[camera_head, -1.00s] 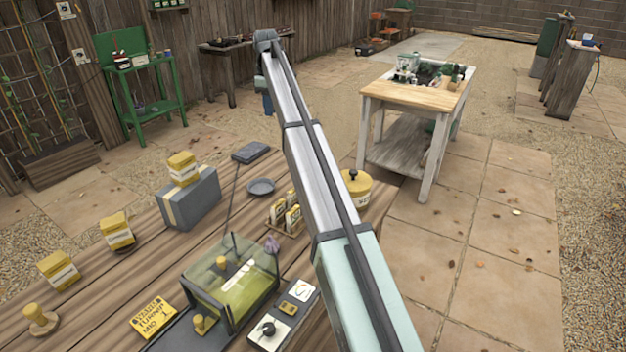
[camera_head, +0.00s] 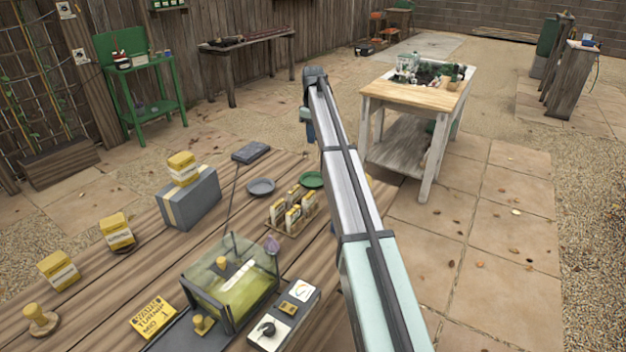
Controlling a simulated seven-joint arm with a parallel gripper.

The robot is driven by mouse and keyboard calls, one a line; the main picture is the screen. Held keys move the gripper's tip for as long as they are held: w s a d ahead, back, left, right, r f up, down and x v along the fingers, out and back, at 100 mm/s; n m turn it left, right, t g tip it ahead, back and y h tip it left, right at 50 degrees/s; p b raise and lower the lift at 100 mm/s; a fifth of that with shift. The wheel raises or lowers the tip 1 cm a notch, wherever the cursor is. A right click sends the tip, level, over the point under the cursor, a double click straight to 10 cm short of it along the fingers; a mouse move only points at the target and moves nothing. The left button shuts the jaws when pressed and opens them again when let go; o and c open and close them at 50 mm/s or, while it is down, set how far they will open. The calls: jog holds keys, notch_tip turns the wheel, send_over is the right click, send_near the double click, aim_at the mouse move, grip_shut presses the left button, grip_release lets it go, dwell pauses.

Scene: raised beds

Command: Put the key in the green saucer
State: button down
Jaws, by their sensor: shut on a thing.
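The green saucer (camera_head: 312,180) lies on the wooden bench at its far right part, just left of my arm, and looks empty where it shows. I cannot make out the key in this view. My arm rises from the lower right, and its far end bends down behind the bench. My gripper is not visible, so what it holds is hidden.
A grey saucer (camera_head: 261,187) sits left of the green one. A rack of yellow packets (camera_head: 290,214) stands in front. A clear-sided box (camera_head: 230,285), a dark case (camera_head: 188,199) and a dark slab (camera_head: 251,152) also occupy the bench (camera_head: 130,265).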

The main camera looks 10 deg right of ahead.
aim_at(313, 182)
notch_tip(313, 182, down, 17)
jog(key=shift+r, duration=0.2)
dwell(0.5)
jog(key=shift+f, duration=0.15)
jog(key=c, duration=1)
grip_release()
jog(key=shift+c, duration=0.2)
notch_tip(313, 182, up, 12)
jog(key=shift+r, duration=0.15)
jog(key=shift+o, duration=0.4)
